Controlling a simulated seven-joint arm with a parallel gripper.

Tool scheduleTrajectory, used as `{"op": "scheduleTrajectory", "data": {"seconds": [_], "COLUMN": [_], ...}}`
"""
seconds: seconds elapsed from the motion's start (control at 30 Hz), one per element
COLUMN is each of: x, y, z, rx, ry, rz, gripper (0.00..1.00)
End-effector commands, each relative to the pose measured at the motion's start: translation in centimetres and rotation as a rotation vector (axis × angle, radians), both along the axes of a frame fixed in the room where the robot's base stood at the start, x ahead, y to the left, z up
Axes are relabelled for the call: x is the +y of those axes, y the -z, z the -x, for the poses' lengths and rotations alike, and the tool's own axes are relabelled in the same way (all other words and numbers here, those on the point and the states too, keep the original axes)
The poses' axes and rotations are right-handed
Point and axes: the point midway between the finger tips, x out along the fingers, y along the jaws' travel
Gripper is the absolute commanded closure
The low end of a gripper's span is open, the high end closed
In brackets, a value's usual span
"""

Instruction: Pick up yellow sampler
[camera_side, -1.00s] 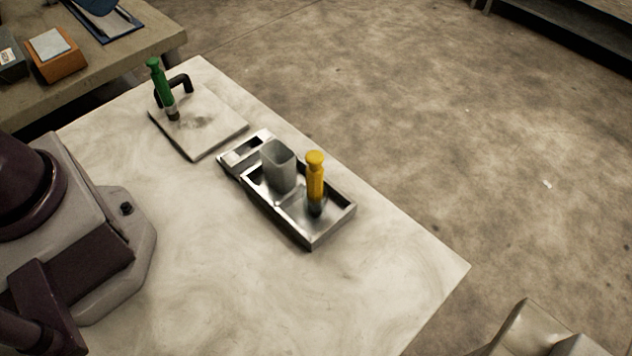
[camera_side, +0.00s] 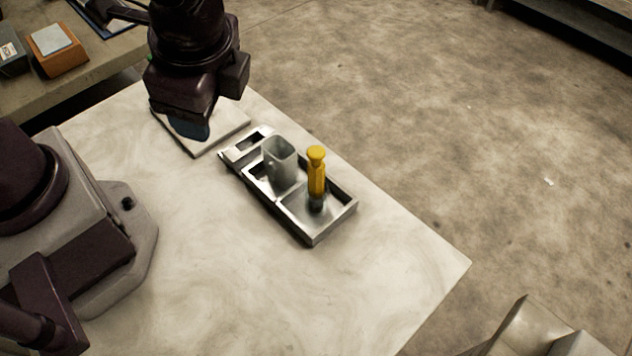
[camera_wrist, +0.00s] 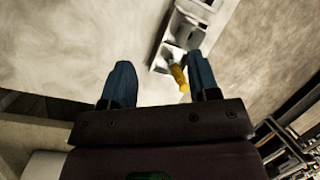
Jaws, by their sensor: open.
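The yellow sampler (camera_side: 316,172) stands upright in the near right compartment of a metal tray (camera_side: 330,228). It also shows in the wrist view (camera_wrist: 180,78), beyond the fingers and closer to the right one. My gripper (camera_side: 190,128) is high at the upper left in the side view, over the pale square plate and well apart from the sampler. Its two blue fingers (camera_wrist: 161,82) are spread, with nothing held between them.
A grey translucent cup (camera_side: 280,163) stands in the tray beside the yellow sampler. An orange box (camera_side: 56,50) sits on another table. The front of the white table (camera_side: 300,300) is clear.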

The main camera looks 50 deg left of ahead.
Motion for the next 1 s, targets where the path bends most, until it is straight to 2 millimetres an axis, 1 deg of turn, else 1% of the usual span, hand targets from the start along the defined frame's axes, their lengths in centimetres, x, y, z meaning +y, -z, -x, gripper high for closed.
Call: {"op": "scheduleTrajectory", "data": {"seconds": [0.03,0.2,0.3,0.4,0.5,0.57,0.6,0.7,0.77,0.87,1.0], "x": [-1.6,-6.0,-8.7,-11.1,-13.1,-14.1,-14.7,-15.3,-14.8,-13.8,-11.9], "y": [1.5,5.8,8.4,10.6,11.9,11.8,11.2,9.7,9.6,10.1,11.2], "z": [0.1,0.4,0.7,0.9,0.5,-0.4,-1.1,-2.2,-2.6,-3.5,-5.3], "rx": [0.044,0.132,0.159,0.166,0.152,0.132,0.111,0.082,0.094,0.105,0.105], "ry": [0.118,0.497,0.716,0.906,1.045,1.098,1.115,1.141,1.148,1.149,1.149], "rz": [-0.081,-0.352,-0.518,-0.673,-0.808,-0.880,-0.912,-0.979,-1.006,-1.007,-1.006], "gripper": [0.45,0.45,0.45,0.45,0.45,0.45,0.45,0.45,0.45,0.45,0.45]}}
